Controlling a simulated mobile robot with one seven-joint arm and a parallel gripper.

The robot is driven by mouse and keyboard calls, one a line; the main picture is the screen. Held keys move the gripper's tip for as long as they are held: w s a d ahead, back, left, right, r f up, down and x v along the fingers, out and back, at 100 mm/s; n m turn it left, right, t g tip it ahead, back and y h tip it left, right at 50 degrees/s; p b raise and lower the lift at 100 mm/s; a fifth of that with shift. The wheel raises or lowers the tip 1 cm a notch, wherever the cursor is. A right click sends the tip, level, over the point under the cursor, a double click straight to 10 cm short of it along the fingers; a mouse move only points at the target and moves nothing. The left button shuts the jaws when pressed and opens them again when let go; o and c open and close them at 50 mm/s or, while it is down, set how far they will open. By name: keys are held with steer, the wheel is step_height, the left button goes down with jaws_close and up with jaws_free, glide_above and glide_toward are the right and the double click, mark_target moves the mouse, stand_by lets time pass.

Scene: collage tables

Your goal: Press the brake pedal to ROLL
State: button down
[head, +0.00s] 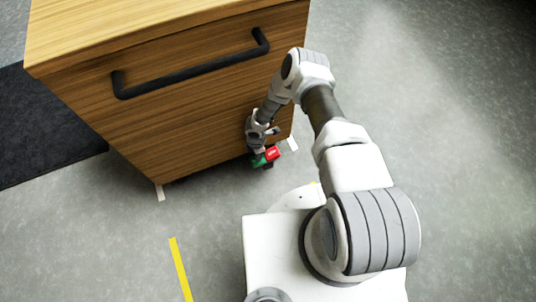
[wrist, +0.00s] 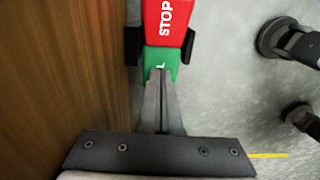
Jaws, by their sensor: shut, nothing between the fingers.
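The brake pedal has a red half marked STOP (head: 273,153) and a green half (head: 259,160). It sits low at the front right corner of the wooden cabinet. In the wrist view the red half (wrist: 166,22) is at the top and the green half (wrist: 162,60) is just below it. My gripper (wrist: 160,76) is shut and empty. Its fingertips overlap the lower part of the green half and hide most of its lettering; I cannot tell whether they touch it. In the head view my gripper (head: 259,148) points down at the pedal.
The wooden cabinet (head: 190,110) with a black handle (head: 190,72) stands close beside my gripper. White tape marks (head: 160,192) lie at its front corners, and a yellow strip (head: 180,268) lies on the grey floor. Open floor (head: 450,120) is on the right.

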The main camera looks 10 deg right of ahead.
step_height(320, 180, up, 7)
steer(key=p, duration=0.4)
steer(key=shift+f, duration=0.15)
stand_by(0.6)
